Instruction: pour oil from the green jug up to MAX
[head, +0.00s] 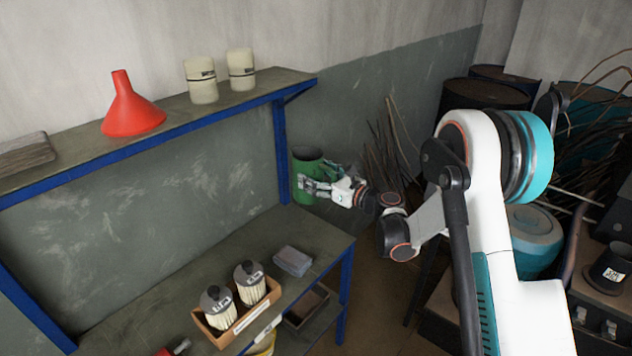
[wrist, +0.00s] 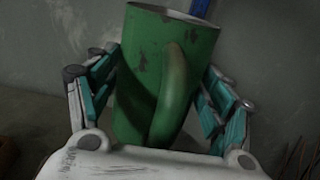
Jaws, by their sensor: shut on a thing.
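The green jug (head: 306,172) is in my gripper (head: 318,188), to the right of the blue shelf post in the head view. In the wrist view the green jug (wrist: 150,75) stands nearly upright, its paint chipped and its handle toward the camera. My gripper's teal fingers (wrist: 160,100) close on it from both sides. The oil inside the jug cannot be seen. No vessel with a MAX mark can be made out in the head view.
A workbench (head: 200,262) holds a wooden box (head: 238,322) with two labelled filters and a grey block (head: 293,261). The shelf (head: 180,112) above carries a red funnel (head: 132,106) and two cream canisters (head: 220,76). Barrels and rods stand at the right.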

